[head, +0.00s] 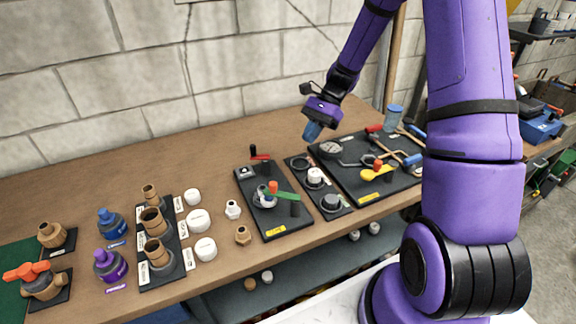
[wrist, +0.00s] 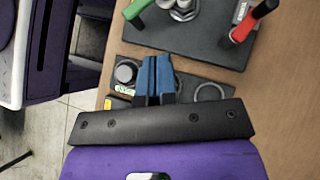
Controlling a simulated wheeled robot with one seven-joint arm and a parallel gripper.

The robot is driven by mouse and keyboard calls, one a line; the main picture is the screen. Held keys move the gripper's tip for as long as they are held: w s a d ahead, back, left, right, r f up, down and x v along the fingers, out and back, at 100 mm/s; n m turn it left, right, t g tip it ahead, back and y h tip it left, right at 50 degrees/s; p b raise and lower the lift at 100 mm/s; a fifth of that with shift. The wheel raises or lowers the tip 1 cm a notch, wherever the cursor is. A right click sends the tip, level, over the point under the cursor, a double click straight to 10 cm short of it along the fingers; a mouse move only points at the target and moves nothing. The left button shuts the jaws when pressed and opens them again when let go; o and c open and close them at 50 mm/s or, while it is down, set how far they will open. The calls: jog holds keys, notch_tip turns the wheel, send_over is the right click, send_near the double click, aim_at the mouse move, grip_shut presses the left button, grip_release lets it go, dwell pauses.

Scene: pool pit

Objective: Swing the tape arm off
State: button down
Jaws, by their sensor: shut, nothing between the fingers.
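My gripper (head: 313,131) is shut and empty, with its blue fingers together above the bench. In the wrist view the fingers (wrist: 157,75) hang over a small black board (wrist: 190,84), apart from the levers. The middle black board (head: 273,222) carries a green lever (head: 284,195) with an orange knob, and a red handle (head: 260,157) at its back. The green lever (wrist: 138,8) and red handle (wrist: 254,20) also show in the wrist view. A yellow lever (head: 377,174) sits on the right black board. I cannot tell which lever is the tape arm.
The small board holds a white cup (head: 315,176), a ring and a dark knob (head: 331,201). A clear blue-lidded jar (head: 394,119) stands at the back right. The bench behind the left fittings is clear.

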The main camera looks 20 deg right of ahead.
aim_at(275, 184)
jog(key=a+r+x, duration=0.2)
jog(key=x, duration=1)
jog(key=shift+s+a+f, duration=0.2)
jog(key=shift+s+f, duration=0.05)
jog(key=shift+s, duration=0.15)
jog(key=shift+s+a+n+g, duration=0.1)
jog(key=shift+a+n+g, duration=0.15)
jog(key=shift+n+g, duration=0.2)
jog(key=n, duration=0.1)
jog(key=a+n+g+h, duration=0.1)
jog(key=n, duration=0.1)
jog(key=s+n+g+h, duration=0.1)
jog(key=shift+a+n+g, duration=0.25)
jog(key=shift+a, duration=0.15)
jog(key=shift+s+a+n+g+h, duration=0.3)
jog(key=shift+n+h, duration=0.35)
jog(key=shift+n, duration=0.2)
jog(key=shift+s+a+n+g+h, duration=0.15)
jog(key=shift+s+n+g+h, duration=0.2)
jog(key=shift+n+h, duration=0.4)
jog(key=shift+s+a+n+g+h, duration=0.3)
jog(key=shift+n+h, duration=0.3)
jog(key=shift+n, duration=0.3)
jog(key=shift+s, duration=0.1)
